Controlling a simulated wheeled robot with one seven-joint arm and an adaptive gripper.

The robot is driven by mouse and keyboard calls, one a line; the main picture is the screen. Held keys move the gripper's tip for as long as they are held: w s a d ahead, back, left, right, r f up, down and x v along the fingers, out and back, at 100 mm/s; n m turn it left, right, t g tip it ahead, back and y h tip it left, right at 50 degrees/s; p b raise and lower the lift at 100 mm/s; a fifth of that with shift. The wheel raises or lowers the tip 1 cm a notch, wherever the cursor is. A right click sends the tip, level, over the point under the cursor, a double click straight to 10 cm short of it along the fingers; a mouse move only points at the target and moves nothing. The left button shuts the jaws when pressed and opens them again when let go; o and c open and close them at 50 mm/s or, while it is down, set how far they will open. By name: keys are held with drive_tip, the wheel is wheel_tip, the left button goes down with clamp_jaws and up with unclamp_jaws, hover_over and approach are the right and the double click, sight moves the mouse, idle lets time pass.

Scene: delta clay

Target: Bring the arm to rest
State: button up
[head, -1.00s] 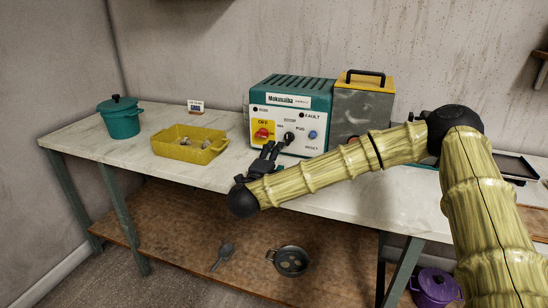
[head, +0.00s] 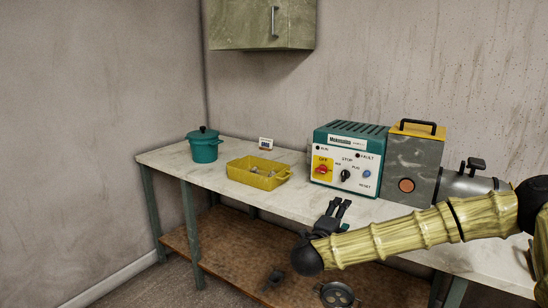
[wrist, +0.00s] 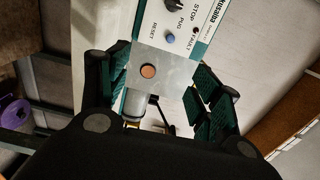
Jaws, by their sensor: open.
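My gripper (head: 340,208) is in front of the control box, over the front part of the worktop in the head view. Its two dark fingers are apart and point up toward the box. In the wrist view its green-padded fingers (wrist: 163,80) stand wide apart with nothing held between them. My bamboo-like arm comes in from the right edge, bent at a black joint, with the forearm reaching left. The teal control box (head: 348,148) has a red knob on a yellow plate, a black knob and a blue button. It also shows in the wrist view (wrist: 205,20).
A grey box with a yellow top (head: 413,160) stands right of the control box. A yellow tray (head: 245,178) with small items and a teal pot (head: 203,147) are on the worktop (head: 215,174), left. A pan (head: 338,294) is on the lower shelf. A cabinet (head: 262,25) hangs above.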

drive_tip(key=s+a+f+n+y, duration=0.3)
drive_tip(key=a+f+n+y, duration=0.15)
drive_tip(key=f, duration=0.45)
drive_tip(key=s+a+f+n+y, duration=0.3)
drive_tip(key=a+f+n, duration=0.25)
drive_tip(key=f, duration=0.35)
drive_tip(key=s+a+f+n+g+y, duration=0.2)
drive_tip(key=s+f+n+g+y, duration=0.4)
drive_tip(key=s+f, duration=1.1)
drive_tip(key=s+d+f+n+g+h, duration=0.1)
drive_tip(key=s+d+f+n+g, duration=0.15)
drive_tip(key=s+f, duration=0.4)
drive_tip(key=s+d+f+n+g+h, duration=0.1)
drive_tip(key=s+d+f+n+g, duration=0.15)
drive_tip(key=s, duration=0.65)
drive_tip(key=s+d+n+g+h, duration=0.1)
drive_tip(key=s+d+g, duration=0.1)
drive_tip(key=s+d, duration=0.4)
drive_tip(key=s+d+n+g+h, duration=0.15)
drive_tip(key=s+d, duration=0.25)
drive_tip(key=s, duration=0.4)
wheel_tip(320, 180, up, 12)
drive_tip(key=p, duration=1.3)
drive_tip(key=shift+a+y, duration=0.2)
drive_tip(key=shift+y, duration=0.2)
drive_tip(key=shift+g, duration=0.25)
